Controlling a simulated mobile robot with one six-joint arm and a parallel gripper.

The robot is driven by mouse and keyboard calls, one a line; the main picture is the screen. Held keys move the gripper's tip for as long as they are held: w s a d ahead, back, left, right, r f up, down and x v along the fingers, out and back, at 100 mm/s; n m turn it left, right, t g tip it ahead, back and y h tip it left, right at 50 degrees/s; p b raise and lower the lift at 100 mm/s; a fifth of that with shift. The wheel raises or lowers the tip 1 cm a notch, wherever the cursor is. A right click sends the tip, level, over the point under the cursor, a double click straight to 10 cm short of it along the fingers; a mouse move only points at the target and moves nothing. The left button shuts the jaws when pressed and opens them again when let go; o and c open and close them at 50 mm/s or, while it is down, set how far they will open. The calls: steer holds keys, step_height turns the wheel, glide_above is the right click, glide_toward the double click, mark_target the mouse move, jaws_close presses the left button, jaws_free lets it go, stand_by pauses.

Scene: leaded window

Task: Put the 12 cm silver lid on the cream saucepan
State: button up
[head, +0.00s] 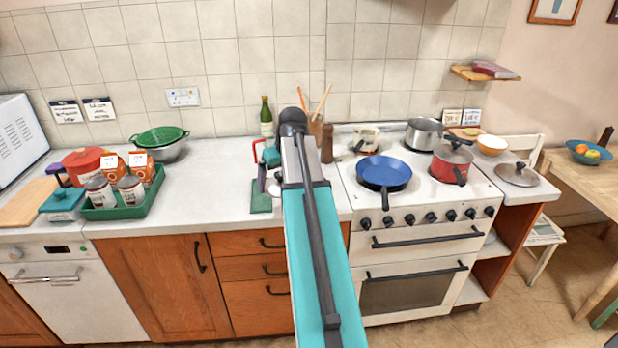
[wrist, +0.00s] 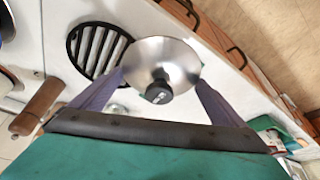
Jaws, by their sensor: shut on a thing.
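In the wrist view my gripper (wrist: 160,80) is shut on a round silver lid (wrist: 160,52) with a black knob; one finger is at each side of it. The lid is above the worktop, partly over a black slatted trivet. In the head view my arm hides the gripper and this lid. The cream saucepan (head: 368,136) stands on the back left of the white cooker, right of my arm, with its dark handle toward the front left. No lid shows on it. I cannot make it out in the wrist view.
A blue frying pan (head: 384,172) sits in front of the saucepan. A steel pot (head: 424,131) and a red lidded pot (head: 452,162) stand to its right. A wooden mill (head: 327,143) stands left of the cooker. Another silver lid (head: 517,175) lies on the right counter.

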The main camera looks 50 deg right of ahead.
steer(key=w+a+r+n, duration=0.1)
steer(key=w+a, duration=0.1)
steer(key=a, duration=1.1)
steer(key=w+a+r+n, duration=0.1)
steer(key=w+a, duration=0.2)
steer(key=a, duration=1.1)
steer(key=w+a+r+y, duration=0.1)
steer(key=w+a, duration=0.2)
steer(key=a, duration=1.1)
steer(key=shift+a+r+n, duration=0.15)
steer(key=shift+n, duration=0.25)
